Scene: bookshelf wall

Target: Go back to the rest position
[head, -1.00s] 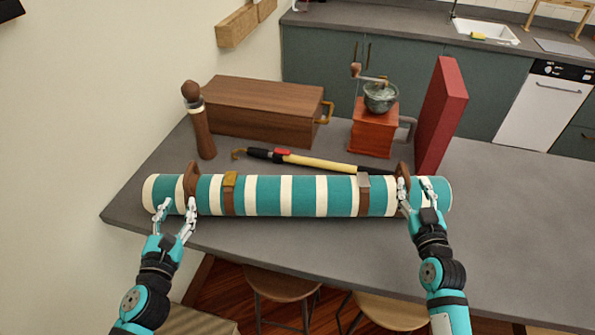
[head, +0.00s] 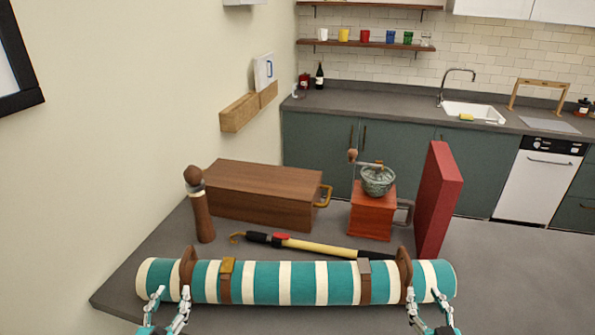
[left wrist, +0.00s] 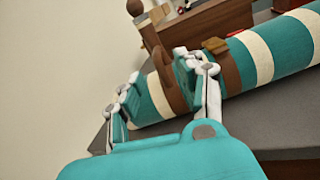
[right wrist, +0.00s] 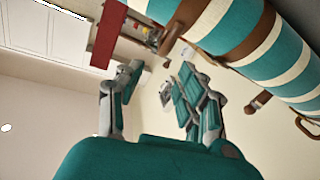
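A teal and cream striped roll (head: 293,283) with brown straps and handles lies across the grey table near its front edge. My left gripper (head: 171,293) is open at the front of its left end. In the left wrist view my left gripper (left wrist: 160,82) has its fingers spread before the roll (left wrist: 251,47); whether they touch it is unclear. My right gripper (head: 425,295) is open and empty at the front of the right end. In the right wrist view my right gripper (right wrist: 152,88) shows spread fingers with the roll (right wrist: 272,68) above right.
The table's right side is clear. A kitchen counter (head: 385,113) is at the back.

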